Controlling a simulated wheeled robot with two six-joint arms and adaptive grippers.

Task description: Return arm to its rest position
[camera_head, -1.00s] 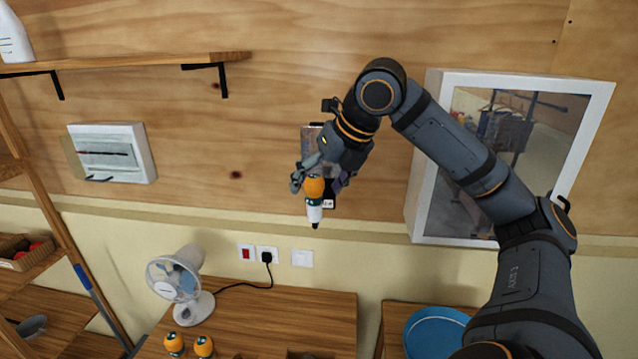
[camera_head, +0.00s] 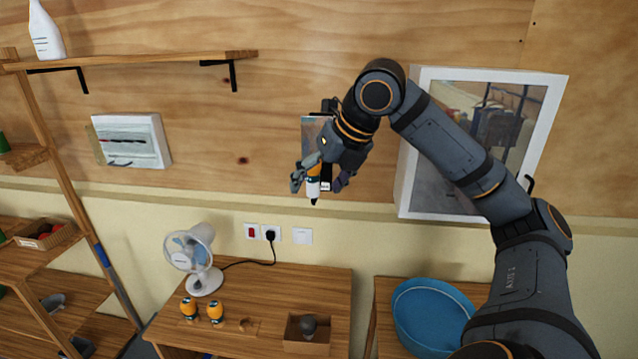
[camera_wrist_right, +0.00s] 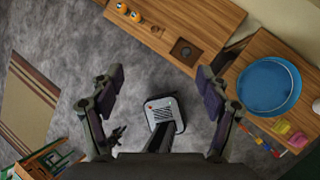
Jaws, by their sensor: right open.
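My right arm (camera_head: 445,140) is raised, bent at the elbow in front of the plywood wall. Its gripper (camera_head: 319,181) hangs down in the head view, fingers spread. In the wrist view the gripper (camera_wrist_right: 159,76) also shows wide apart, with nothing between its fingers. An orange and white tool (camera_head: 313,185) with a dark tip shows between the fingers in the head view. It appears to be at the wall behind them, partly hidden by the gripper. My left gripper is not in view.
Below are a wooden table (camera_head: 255,290) with a fan (camera_head: 201,262) and two orange-topped items, and a blue basin (camera_head: 428,315). A wall shelf (camera_head: 150,58) is at upper left. The floor (camera_wrist_right: 140,60) below the gripper shows open space.

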